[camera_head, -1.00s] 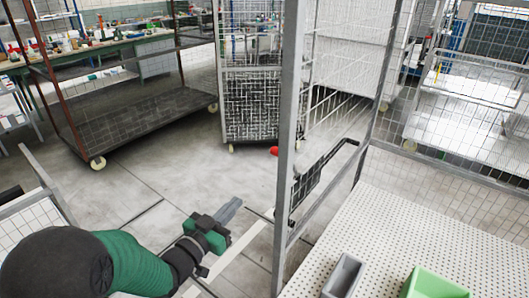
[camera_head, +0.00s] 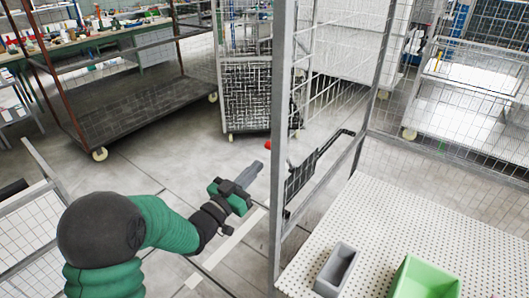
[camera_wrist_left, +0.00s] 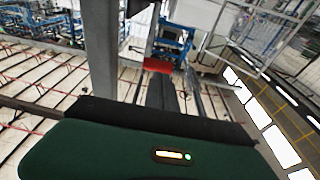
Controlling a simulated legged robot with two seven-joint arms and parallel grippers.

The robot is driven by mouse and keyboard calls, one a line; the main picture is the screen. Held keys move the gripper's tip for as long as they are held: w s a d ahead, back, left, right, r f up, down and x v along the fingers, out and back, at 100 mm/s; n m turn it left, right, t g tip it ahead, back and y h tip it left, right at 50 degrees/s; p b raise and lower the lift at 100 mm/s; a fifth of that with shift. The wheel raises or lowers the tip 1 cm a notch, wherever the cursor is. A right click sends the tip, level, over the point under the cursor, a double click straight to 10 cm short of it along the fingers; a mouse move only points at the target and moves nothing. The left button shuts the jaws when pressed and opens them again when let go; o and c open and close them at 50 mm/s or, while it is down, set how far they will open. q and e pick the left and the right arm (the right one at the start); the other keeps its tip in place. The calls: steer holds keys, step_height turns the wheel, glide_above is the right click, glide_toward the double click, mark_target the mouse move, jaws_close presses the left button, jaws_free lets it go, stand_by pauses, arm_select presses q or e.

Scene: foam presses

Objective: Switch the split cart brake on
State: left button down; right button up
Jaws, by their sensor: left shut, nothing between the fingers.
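A small red part (camera_head: 267,145), which looks like the brake handle, shows just left of the grey post of the near cart (camera_head: 284,120). In the left wrist view the red part (camera_wrist_left: 158,66) lies just beyond my fingertips, beside a grey post. My left gripper (camera_head: 258,168) is shut and empty, pointing up and right towards the red part. In the left wrist view the dark fingers (camera_wrist_left: 160,92) reach close to it; I cannot tell if they touch. The brake's setting is not clear. My right gripper is not in view.
The near cart has mesh walls and a perforated white shelf (camera_head: 400,235) with a grey bin (camera_head: 337,270) and a green bin (camera_head: 425,280). A black bracket (camera_head: 318,165) sits on its side. A rust-red cart (camera_head: 140,105) stands at the back left. The floor between is clear.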

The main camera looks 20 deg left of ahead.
arm_select(q)
steer(key=x, duration=0.1)
steer(key=p+x, duration=0.1)
steer(key=x, duration=0.3)
steer(key=shift+w+a, duration=0.15)
steer(key=shift+a, duration=0.1)
steer(key=shift+d+r+p, duration=0.1)
steer(key=shift+p, duration=0.25)
